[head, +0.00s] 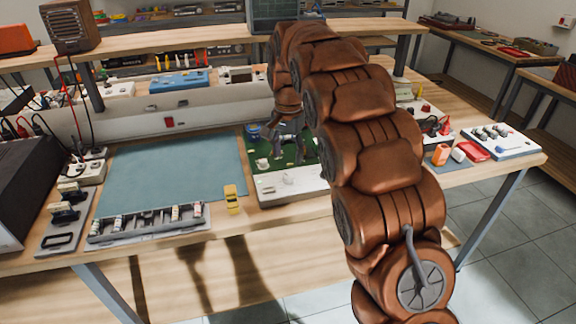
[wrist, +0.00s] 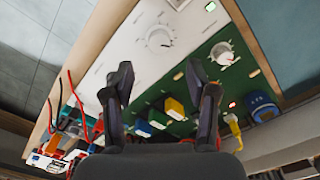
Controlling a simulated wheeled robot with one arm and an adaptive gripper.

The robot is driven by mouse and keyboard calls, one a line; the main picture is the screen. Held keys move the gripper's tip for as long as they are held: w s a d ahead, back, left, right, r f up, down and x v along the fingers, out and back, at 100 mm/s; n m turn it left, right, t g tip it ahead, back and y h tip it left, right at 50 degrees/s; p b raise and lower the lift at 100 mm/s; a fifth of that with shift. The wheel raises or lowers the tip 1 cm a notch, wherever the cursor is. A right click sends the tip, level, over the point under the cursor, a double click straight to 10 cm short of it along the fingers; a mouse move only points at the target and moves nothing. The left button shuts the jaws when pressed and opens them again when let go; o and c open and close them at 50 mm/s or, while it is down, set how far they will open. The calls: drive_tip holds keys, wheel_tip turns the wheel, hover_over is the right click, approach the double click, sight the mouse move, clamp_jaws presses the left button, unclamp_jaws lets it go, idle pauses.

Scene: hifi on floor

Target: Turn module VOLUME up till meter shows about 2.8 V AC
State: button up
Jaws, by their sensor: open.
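The module has a green circuit board (head: 300,151) and a white front panel (head: 286,186), standing on the bench in the head view. In the wrist view a large white knob (wrist: 159,38) with dial marks sits on the white panel, and a smaller white knob (wrist: 226,57) on the green board. I cannot read which is VOLUME. My gripper (wrist: 158,75) is open and empty above the module; the large knob shows beyond the fingertips, apart from them. In the head view my gripper (head: 288,143) is partly hidden by my arm. I cannot make out a meter reading.
A blue-grey mat (head: 175,168) lies left of the module, with a small yellow item (head: 231,198) between them. A grey rack (head: 148,222) stands in front of the mat. Red and black leads (wrist: 72,108) rise beside the module. A white control box (head: 498,141) stands at right.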

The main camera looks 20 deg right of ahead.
wheel_tip(320, 180, up, 5)
drive_tip(key=shift+f, duration=0.2)
idle(0.4)
drive_tip(key=s+r+n+p, duration=0.2)
drive_tip(key=s, duration=0.7)
drive_tip(key=s+r+n+p, duration=0.1)
drive_tip(key=s+r, duration=0.1)
drive_tip(key=s, duration=0.7)
drive_tip(key=s+f+n+g+p, duration=0.1)
drive_tip(key=s+f+n, duration=0.1)
drive_tip(key=s, duration=1)
drive_tip(key=s+f+n+p, duration=0.2)
drive_tip(key=s+n, duration=0.1)
drive_tip(key=s, duration=1)
drive_tip(key=shift+f+n+g, duration=0.4)
drive_tip(key=shift+d, duration=0.1)
